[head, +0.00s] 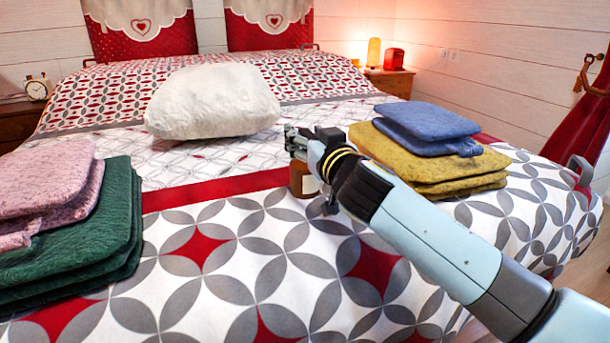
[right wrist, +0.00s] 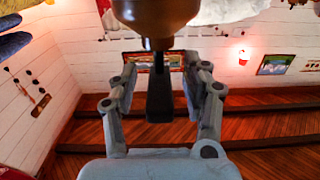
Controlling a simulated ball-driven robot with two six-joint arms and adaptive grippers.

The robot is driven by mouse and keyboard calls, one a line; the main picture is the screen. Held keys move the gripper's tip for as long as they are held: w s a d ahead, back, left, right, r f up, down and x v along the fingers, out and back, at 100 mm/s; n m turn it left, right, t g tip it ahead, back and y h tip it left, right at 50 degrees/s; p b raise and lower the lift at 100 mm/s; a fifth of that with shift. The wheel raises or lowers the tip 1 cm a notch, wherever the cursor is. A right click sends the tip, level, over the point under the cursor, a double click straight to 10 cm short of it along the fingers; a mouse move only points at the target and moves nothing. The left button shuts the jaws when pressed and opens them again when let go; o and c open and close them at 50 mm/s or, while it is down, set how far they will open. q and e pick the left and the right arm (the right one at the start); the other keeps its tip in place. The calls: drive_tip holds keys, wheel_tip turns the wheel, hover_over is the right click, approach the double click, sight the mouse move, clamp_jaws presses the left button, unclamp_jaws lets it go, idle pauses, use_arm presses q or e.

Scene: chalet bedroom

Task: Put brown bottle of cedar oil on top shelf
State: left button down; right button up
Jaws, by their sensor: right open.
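The brown bottle (head: 302,183) stands on the patterned bed, partly hidden behind my right gripper (head: 298,142). A pale label shows on its side. In the right wrist view the brown bottle (right wrist: 156,14) is at the top centre, cut by the frame edge. No top shelf can be made out in the views. My left gripper is not in view.
Yellow and blue folded cloths (head: 430,150) lie right of the bottle. Green and pink folded cloths (head: 75,225) lie at the left. A white pillow (head: 212,100) lies behind. The bed's front middle is clear. A nightstand (head: 392,82) with a lamp stands at the back right.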

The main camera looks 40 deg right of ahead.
drive_tip(key=shift+w+d, duration=0.1)
drive_tip(key=shift+w, duration=0.4)
clamp_jaws()
